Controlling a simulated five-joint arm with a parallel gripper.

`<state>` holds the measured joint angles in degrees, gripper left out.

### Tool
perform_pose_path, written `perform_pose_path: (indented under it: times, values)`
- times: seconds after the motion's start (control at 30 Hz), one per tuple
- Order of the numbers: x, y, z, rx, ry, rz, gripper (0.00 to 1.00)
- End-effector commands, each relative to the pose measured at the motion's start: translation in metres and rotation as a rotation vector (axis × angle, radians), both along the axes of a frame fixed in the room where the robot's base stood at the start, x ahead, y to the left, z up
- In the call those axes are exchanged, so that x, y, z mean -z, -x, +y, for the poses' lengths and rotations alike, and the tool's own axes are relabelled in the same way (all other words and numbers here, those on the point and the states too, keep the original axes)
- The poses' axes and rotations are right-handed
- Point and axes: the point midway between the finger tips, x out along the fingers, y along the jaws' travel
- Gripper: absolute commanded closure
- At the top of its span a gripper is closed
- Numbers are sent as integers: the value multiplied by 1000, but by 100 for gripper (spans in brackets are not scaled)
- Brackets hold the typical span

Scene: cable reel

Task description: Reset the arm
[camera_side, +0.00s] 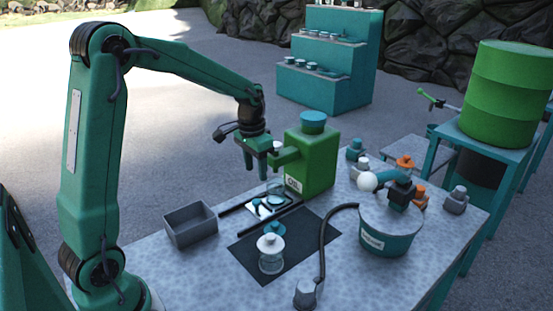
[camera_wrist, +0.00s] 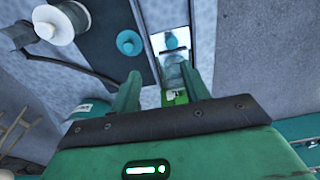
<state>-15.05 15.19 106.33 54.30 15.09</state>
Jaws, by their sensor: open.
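My gripper (camera_side: 256,168) is open and empty. It points down above the worktable (camera_side: 200,270), just left of a green box labelled OIL (camera_side: 312,165) with a teal cap. Its two fingers also show in the wrist view (camera_wrist: 160,78), apart, with nothing between them. Below it lies a narrow black-edged holder with a white plate (camera_side: 262,211) and a small clear glass (camera_side: 275,187). The glass also appears just beyond the fingers in the wrist view (camera_wrist: 174,76).
A grey bin (camera_side: 190,226) stands left. A teal pot (camera_side: 388,235), black hose (camera_side: 323,250) and several small orange and grey parts fill the right. Table space before the bin is clear.

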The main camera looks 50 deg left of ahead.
Motion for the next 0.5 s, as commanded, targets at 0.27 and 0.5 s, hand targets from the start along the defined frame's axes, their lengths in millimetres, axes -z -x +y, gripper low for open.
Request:
perform_pose_path:
  times: [0.27, 0.5]
  values:
    - [-45, 35, -32, 3, -15, -90, 54]
    - [-71, 70, -56, 3, -19, -163, 54]
